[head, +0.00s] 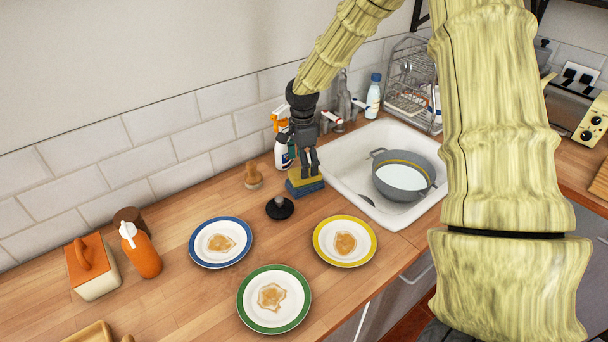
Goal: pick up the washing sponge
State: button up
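The washing sponge (305,188), yellow above and blue below, is on the wooden counter just left of the sink in the head view. My gripper (311,174) points down right over the sponge, and its dark fingers overlap the sponge's upper side in the picture. I cannot tell whether the fingers touch or grip it, or whether the sponge is clear of the counter.
The white sink (347,181) holds a grey pot (404,186). A spray bottle (281,150), wooden brush (253,176) and black sink plug (280,208) surround the sponge. Blue-, yellow- and green-rimmed plates (221,262) (345,261) (274,326) stand nearer.

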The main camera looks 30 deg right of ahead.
jog(key=f, duration=0.2)
jog(key=f+p, duration=0.1)
jog(key=shift+s+d, duration=0.2)
jog(key=shift+d, duration=0.1)
jog(key=shift+a+f, duration=0.1)
jog(key=shift+f, duration=0.5)
jog(key=c, duration=1)
